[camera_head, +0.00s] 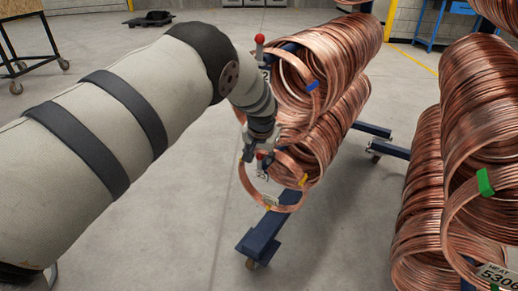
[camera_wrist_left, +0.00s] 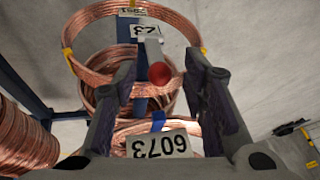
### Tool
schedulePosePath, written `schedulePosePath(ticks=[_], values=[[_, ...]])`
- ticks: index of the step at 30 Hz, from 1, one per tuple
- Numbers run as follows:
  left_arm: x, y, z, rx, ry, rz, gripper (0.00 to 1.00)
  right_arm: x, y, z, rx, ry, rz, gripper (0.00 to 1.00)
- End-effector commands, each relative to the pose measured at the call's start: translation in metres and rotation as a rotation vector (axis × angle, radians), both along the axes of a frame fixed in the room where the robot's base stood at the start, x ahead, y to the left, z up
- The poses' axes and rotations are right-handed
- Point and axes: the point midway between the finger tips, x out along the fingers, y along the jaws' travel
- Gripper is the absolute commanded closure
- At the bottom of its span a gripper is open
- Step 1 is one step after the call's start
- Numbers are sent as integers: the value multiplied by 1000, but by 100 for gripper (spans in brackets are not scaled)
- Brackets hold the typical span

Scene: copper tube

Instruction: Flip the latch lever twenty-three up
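The lever of latch twenty-three has a red ball knob (camera_wrist_left: 159,73) on a grey arm, seen in the left wrist view in front of an upside-down "23" plate (camera_wrist_left: 145,31) on a blue post. The knob also shows in the head view (camera_head: 262,156) beside the lower copper coil. My left gripper (camera_wrist_left: 160,76) is open, one finger on each side of the knob, with visible gaps; it seems empty. In the head view the left gripper (camera_head: 258,150) reaches down to the knob, its fingers partly hidden. My right gripper is in neither view.
Another red-knobbed lever (camera_head: 259,39) stands upright above, by the upper copper coil (camera_head: 325,60). Copper coils crowd the right side (camera_head: 480,110). A blue rack foot (camera_head: 262,235) sits on the floor below. A wheeled cart (camera_head: 30,45) stands far left. Floor between racks is clear.

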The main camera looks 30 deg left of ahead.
Motion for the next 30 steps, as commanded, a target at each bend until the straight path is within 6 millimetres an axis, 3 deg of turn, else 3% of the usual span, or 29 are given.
schedulePosePath(ticks=[6, 12, 27, 29, 30], values=[[-21, -15, 56, 2, -2, 0, 61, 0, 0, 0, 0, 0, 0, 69], [-35, -24, 86, 2, 2, 2, 61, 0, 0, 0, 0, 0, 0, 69], [-37, -25, 89, 1, 4, 2, 61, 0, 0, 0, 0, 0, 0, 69], [-42, -26, 79, -2, 19, -1, 61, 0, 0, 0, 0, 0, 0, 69], [-50, -28, 63, -7, 40, -6, 61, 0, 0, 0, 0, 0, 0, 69]])
